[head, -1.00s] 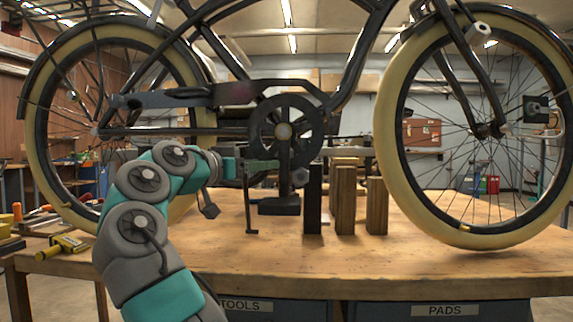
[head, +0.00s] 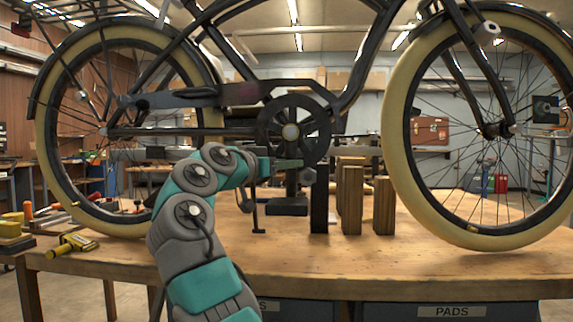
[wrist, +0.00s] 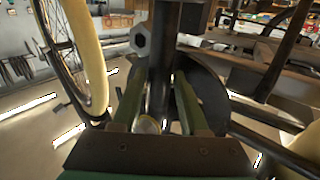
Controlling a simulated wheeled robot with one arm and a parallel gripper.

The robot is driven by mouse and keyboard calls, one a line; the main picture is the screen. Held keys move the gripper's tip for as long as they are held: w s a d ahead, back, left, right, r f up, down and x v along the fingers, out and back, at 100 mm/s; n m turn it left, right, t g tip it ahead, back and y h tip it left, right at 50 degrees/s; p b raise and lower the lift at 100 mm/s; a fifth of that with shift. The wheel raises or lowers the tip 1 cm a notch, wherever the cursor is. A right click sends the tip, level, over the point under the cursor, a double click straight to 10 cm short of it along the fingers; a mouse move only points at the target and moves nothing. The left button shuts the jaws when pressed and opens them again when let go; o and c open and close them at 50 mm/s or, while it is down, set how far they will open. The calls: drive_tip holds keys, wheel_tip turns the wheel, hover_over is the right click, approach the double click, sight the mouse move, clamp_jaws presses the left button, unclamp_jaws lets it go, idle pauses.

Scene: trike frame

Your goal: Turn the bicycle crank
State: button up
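The bicycle's round chainring (head: 272,117) hangs above the workbench in the middle of the head view. The dark crank arm (head: 291,181) points straight down from its hub to a black pedal (head: 287,207). My gripper (head: 296,163) is at the crank arm, below the hub. In the wrist view, my gripper's two green fingers (wrist: 160,75) stand apart on either side of the dark crank arm (wrist: 166,50). Gaps seem to show beside it, so the fingers look open around it. The hub shows low between the fingers, partly hidden.
Wooden blocks (head: 351,200) and a dark upright post (head: 319,200) stand just right of the pedal. The front wheel (head: 399,140) is farther right. Yellow-handled tools (head: 72,244) lie at the left of the wooden bench (head: 330,260). A hex bolt head (wrist: 140,40) is near the fingers.

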clamp_jaws()
idle(1.0)
